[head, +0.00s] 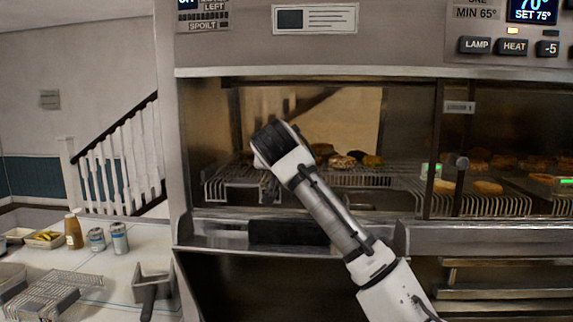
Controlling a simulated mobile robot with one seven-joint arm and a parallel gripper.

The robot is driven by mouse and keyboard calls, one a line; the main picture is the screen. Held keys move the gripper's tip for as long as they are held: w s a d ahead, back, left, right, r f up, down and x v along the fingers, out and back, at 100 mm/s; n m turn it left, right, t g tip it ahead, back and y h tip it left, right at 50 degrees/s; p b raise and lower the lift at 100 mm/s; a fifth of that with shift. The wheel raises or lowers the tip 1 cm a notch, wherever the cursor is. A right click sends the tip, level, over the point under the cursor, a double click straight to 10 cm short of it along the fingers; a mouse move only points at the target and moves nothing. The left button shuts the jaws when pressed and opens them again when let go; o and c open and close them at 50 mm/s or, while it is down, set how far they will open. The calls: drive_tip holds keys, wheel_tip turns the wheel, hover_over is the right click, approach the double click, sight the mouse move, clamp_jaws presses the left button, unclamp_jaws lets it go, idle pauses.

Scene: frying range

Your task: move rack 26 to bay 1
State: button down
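No number 26 or bay 1 mark is readable, so I cannot tell which rack is rack 26. In the heated cabinet, a wire rack (228,190) shows at the left of the opening, partly behind my arm. Another wire rack area (385,180) extends to its right, with browned food pieces (343,161) at its back. Further right, behind a post, a wire rack (500,205) carries several round browned pieces (487,187). My arm reaches up from the lower right across the left opening. My gripper is hidden beyond the arm's dark joint.
A cabinet post (437,150) divides the openings. A metal ledge (215,232) runs below. The left counter (120,270) holds an empty wire rack (52,292), a bottle (73,231), two cans, a tray of yellow food (44,239) and a metal holder (153,284).

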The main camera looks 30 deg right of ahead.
drive_tip(key=shift+f+b, duration=0.4)
drive_tip(key=shift+f, duration=0.15)
drive_tip(key=c, duration=1.5)
unclamp_jaws()
drive_tip(key=shift+r, duration=0.15)
drive_tip(key=shift+r+p, duration=0.35)
drive_tip(key=shift+p, duration=0.1)
drive_tip(key=shift+r+p, duration=0.45)
drive_tip(key=shift+r, duration=0.1)
drive_tip(key=shift+s+a+f+b, duration=0.2)
drive_tip(key=shift+s+a+b, duration=0.35)
drive_tip(key=shift+s+b, duration=0.25)
drive_tip(key=b+v, duration=0.3)
drive_tip(key=v, duration=0.7)
drive_tip(key=shift+r, duration=0.2)
